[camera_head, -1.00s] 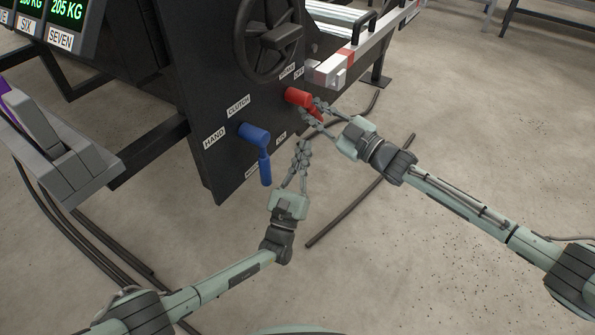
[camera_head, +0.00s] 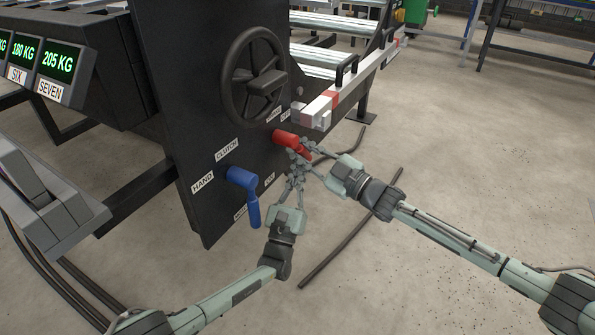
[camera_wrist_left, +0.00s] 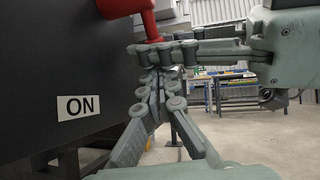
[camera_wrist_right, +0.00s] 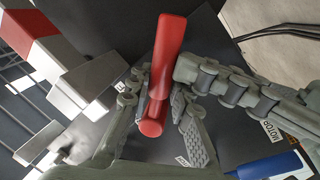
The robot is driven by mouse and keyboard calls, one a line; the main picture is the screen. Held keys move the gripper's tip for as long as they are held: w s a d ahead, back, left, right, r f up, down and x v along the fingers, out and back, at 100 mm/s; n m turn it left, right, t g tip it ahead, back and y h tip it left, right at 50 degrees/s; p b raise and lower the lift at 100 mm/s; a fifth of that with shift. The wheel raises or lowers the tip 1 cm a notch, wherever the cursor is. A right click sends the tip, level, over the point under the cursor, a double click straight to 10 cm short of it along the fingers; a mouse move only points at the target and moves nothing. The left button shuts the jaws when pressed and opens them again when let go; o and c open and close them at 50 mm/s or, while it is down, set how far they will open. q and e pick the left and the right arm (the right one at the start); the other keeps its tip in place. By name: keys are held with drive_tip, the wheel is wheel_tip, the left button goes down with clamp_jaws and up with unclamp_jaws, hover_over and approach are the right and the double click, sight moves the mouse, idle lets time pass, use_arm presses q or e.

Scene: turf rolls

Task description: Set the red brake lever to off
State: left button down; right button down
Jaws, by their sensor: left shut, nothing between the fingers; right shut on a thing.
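The red brake lever (camera_head: 288,138) sits on the black panel (camera_head: 190,150) below the handwheel; its handle points down and to the right in the head view. My right gripper (camera_head: 306,156) is shut on the handle, and the right wrist view shows the red handle (camera_wrist_right: 160,85) between its fingers (camera_wrist_right: 155,105). My left gripper (camera_head: 297,180) is shut and empty just below it, close to the right fingers. In the left wrist view the left fingertips (camera_wrist_left: 160,85) are together under the red lever (camera_wrist_left: 135,15). An "ON" label (camera_wrist_left: 79,106) shows on the panel.
A blue lever (camera_head: 245,190) with "HAND" and "CLUTCH" labels is to the left on the same panel. A black handwheel (camera_head: 254,78) is above. A white and red bar (camera_head: 325,108) juts out at upper right. The floor at right is mostly clear.

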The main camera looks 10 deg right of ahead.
use_arm(q)
drive_tip(key=shift+w+r, duration=0.2)
drive_tip(key=shift+r, duration=0.1)
use_arm(e)
drive_tip(key=shift+s+a+f, duration=0.1)
drive_tip(key=shift+s+f, duration=0.1)
drive_tip(key=shift+f, duration=0.05)
drive_tip(key=c, duration=1.4)
unclamp_jaws()
drive_tip(key=shift+o, duration=0.2)
use_arm(q)
drive_tip(key=shift+f, duration=0.1)
